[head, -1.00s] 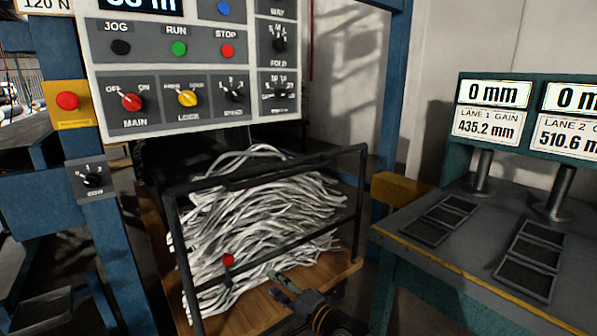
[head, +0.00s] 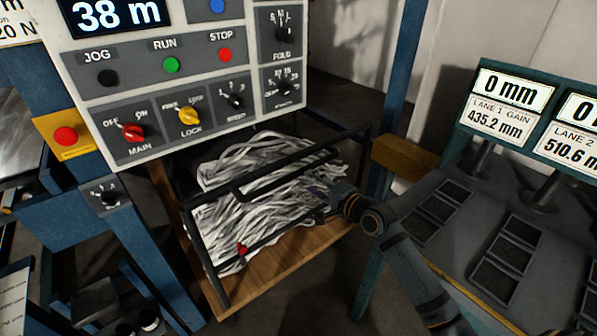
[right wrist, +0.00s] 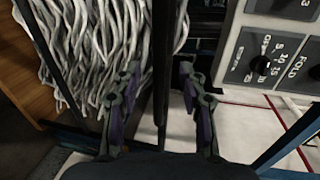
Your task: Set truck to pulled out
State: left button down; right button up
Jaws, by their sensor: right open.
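The truck has a wooden deck (head: 262,284) and a black rail frame (head: 345,142) around a heap of pale grey strips (head: 265,160). It stands on the floor below the control panel, with its back part hidden under it. A black handle bar (head: 290,174) runs across its front, and a red knob (head: 242,249) sits low on the front. My right gripper (head: 325,198) is at the truck's front right. In the right wrist view its fingers (right wrist: 160,90) are open, with a dark bar (right wrist: 162,60) between them; contact cannot be told. My left gripper is not in view.
The control panel (head: 200,60) overhangs the truck. A blue post (head: 410,60) and a yellow block (head: 405,157) stand to its right. A gauge bench with dark trays (head: 510,255) is at the right. Bare floor (head: 290,310) lies in front.

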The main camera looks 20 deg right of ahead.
aim_at(298, 175)
jog(key=x, duration=0.8)
jog(key=shift+w+a+f, duration=0.1)
jog(key=shift+w+a, duration=0.05)
jog(key=shift+w, duration=0.1)
grip_shut()
